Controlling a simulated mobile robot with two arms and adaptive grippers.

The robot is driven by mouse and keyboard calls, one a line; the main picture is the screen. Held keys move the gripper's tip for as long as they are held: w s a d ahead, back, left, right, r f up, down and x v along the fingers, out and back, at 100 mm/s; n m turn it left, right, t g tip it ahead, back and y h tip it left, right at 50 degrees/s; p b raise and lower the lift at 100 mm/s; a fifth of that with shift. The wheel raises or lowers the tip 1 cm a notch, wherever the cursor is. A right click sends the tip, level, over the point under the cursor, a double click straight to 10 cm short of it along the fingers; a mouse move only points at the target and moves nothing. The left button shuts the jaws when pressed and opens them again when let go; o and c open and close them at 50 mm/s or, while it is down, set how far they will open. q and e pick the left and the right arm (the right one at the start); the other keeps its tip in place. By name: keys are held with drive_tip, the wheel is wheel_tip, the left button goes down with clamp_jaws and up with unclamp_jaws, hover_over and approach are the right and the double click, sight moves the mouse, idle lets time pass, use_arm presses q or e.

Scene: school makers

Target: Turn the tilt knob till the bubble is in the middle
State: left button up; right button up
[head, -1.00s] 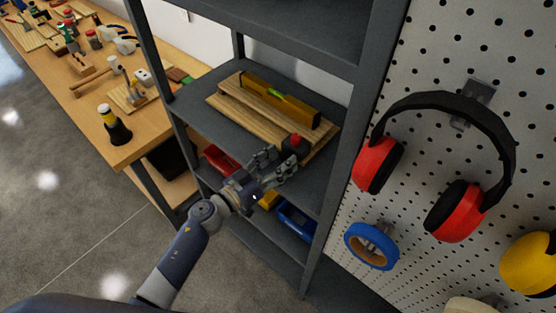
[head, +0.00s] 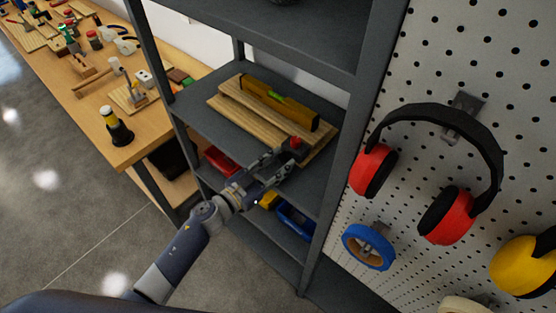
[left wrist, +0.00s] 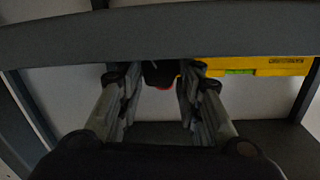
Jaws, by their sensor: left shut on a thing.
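The tilt knob (head: 296,141), red on top with a dark body, stands at the right front end of a wooden board (head: 226,109) on the grey shelf. My left gripper (head: 291,151) reaches in from the front and is shut on the knob. In the left wrist view the knob (left wrist: 160,74) sits between the two fingertips (left wrist: 160,80). A yellow spirit level (head: 255,90) lies along the board behind the knob, with a green vial (head: 275,97) at its middle. The level also shows in the left wrist view (left wrist: 285,66). The bubble is too small to make out. My right gripper is out of view.
Shelf posts (head: 335,180) and an upper shelf (head: 300,40) frame the opening. A red bin (head: 220,160) and a blue bin (head: 296,221) sit lower. Right, a pegboard holds red ear muffs (head: 446,217) and blue tape (head: 368,245). A workbench (head: 140,148) with tools stands left.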

use_arm(q)
drive_tip(key=shift+m, duration=0.7)
drive_tip(key=o, duration=1.1)
drive_tip(key=shift+c, duration=0.2)
drive_tip(key=v, duration=1.2)
